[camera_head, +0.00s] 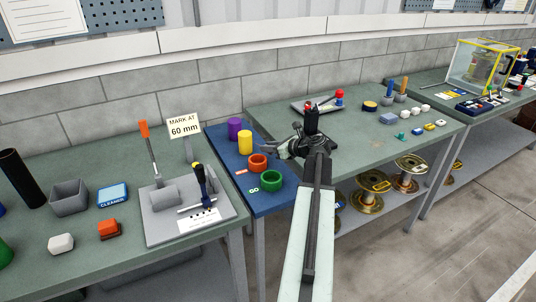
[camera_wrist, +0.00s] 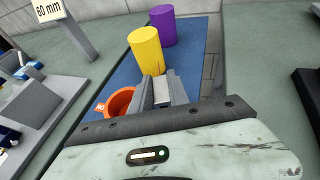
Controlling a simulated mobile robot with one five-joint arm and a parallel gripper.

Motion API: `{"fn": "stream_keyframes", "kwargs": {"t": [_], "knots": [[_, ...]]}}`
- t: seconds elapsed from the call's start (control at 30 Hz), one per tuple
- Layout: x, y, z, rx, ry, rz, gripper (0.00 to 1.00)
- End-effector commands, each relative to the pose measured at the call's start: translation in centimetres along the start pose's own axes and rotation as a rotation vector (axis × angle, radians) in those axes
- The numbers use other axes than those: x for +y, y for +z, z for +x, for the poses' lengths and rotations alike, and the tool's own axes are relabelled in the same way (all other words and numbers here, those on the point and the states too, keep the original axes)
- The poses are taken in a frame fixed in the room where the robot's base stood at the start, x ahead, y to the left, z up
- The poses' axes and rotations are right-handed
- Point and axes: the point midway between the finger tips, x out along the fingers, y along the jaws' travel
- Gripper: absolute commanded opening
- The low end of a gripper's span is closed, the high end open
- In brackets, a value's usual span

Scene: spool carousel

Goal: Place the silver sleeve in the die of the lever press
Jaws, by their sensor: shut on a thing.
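My gripper (camera_head: 274,148) reaches left over the blue stand, beside the yellow cylinder. In the wrist view its fingers (camera_wrist: 158,92) are shut on a small light-grey piece (camera_wrist: 162,88), seemingly the silver sleeve. The fingers hide most of it. The yellow cylinder (camera_wrist: 146,50) stands just beyond the fingers, and an orange cup (camera_wrist: 118,101) is below left. No lever press can be identified for sure. A grey base plate (camera_head: 157,231) on the left bench carries an orange-handled lever (camera_head: 147,143) and a grey block. A yellow-framed clear guard (camera_head: 462,68) encloses a machine on the far right bench. No die can be made out.
A purple cylinder (camera_head: 234,128) and a green cup (camera_head: 271,181) share the blue stand. A sign (camera_head: 184,126) reads "MARK AT 60 mm". The middle bench holds a tray (camera_head: 302,105) and several small parts at its right. Its front middle is mostly clear.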

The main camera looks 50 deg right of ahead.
Motion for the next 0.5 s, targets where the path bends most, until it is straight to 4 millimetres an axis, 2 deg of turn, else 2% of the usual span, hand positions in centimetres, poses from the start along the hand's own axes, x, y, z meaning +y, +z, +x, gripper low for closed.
{"fn": "stream_keyframes", "kwargs": {"t": [0.1,0.2,0.3,0.37,0.5], "knots": [[-0.1,0.1,0.2,0.0,0.0,0.0,0.0],[-0.6,0.3,1.3,0.0,0.0,0.0,0.0],[-0.5,-2.1,2.1,0.0,-0.002,0.001,0.0],[-0.5,-3.0,2.5,0.0,-0.002,0.001,0.0],[-0.5,-3.1,2.5,0.0,-0.002,0.001,0.0]]}}
